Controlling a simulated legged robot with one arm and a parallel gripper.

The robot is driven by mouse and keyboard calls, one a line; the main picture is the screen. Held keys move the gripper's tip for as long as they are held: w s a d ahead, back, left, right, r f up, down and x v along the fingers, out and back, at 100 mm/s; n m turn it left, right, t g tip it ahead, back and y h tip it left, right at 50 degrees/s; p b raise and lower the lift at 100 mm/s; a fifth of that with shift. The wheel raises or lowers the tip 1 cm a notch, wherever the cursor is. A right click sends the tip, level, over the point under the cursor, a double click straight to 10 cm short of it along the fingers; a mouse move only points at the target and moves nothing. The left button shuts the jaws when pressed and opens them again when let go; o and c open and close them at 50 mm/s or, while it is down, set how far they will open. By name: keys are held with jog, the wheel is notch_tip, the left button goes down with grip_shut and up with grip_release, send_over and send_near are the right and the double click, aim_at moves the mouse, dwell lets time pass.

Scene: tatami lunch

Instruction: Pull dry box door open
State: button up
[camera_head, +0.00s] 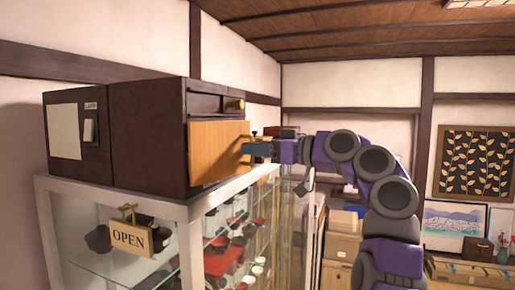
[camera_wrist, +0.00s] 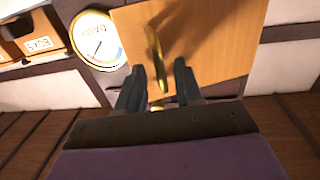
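The dry box (camera_head: 147,138) is a dark brown box on top of a glass display cabinet. Its light wood door (camera_head: 215,152) faces right and looks shut; the door also fills the upper middle of the wrist view (camera_wrist: 222,30). A thin brass handle (camera_wrist: 153,45) stands out from the door. My gripper (camera_head: 254,148) is at the door's right part, level with the handle. In the wrist view my gripper (camera_wrist: 159,72) has its two dark fingers apart, one on each side of the handle, with gaps visible. I cannot tell any contact.
The glass cabinet (camera_head: 188,248) holds red and black bowls, with an OPEN sign (camera_head: 129,237) at its front. A round dial (camera_wrist: 96,41) sits beside the door. Cardboard boxes (camera_head: 342,237) stand behind my arm.

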grip_shut()
dwell(1.4)
